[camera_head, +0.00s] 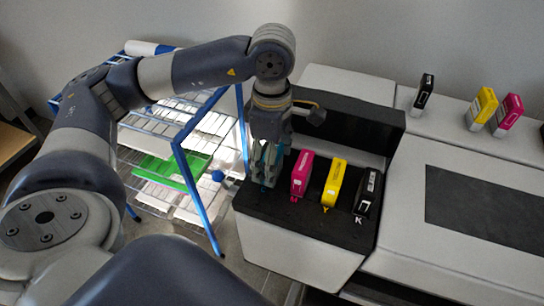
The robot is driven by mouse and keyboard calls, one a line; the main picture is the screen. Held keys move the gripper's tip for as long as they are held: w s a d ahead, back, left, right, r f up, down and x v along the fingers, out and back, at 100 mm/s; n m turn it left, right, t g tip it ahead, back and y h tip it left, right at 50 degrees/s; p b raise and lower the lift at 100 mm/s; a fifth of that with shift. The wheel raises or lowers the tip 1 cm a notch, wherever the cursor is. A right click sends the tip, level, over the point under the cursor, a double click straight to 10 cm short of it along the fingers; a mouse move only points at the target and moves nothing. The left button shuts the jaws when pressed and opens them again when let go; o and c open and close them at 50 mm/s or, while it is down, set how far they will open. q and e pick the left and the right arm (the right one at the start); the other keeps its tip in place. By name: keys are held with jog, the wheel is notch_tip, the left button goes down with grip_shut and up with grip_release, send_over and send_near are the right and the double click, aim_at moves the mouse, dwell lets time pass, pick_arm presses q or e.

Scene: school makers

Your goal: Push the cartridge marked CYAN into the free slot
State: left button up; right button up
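My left gripper (265,172) points down over the left end of the black cartridge bay (272,205). Its fingers are closed around a teal-blue cartridge (266,160), mostly hidden by them; its label cannot be read. The cartridge is upright at the leftmost slot position, left of the magenta cartridge; how deep it sits cannot be told. A magenta (302,174), a yellow (334,182) and a black cartridge (369,191) stand in the bay to its right, with letters in front of them. My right gripper is not in view.
The raised black lid (360,130) stands behind the bay. A black (424,92), a yellow (482,105) and a magenta cartridge (508,113) stand on the printer's back ledge. A blue-framed rack (196,200) with a green tray (165,170) is at the left.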

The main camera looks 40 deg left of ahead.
pick_arm(q)
jog(key=shift+r, duration=0.1)
dwell(0.3)
notch_tip(320, 180, up, 12)
jog(key=shift+f, duration=0.1)
dwell(0.4)
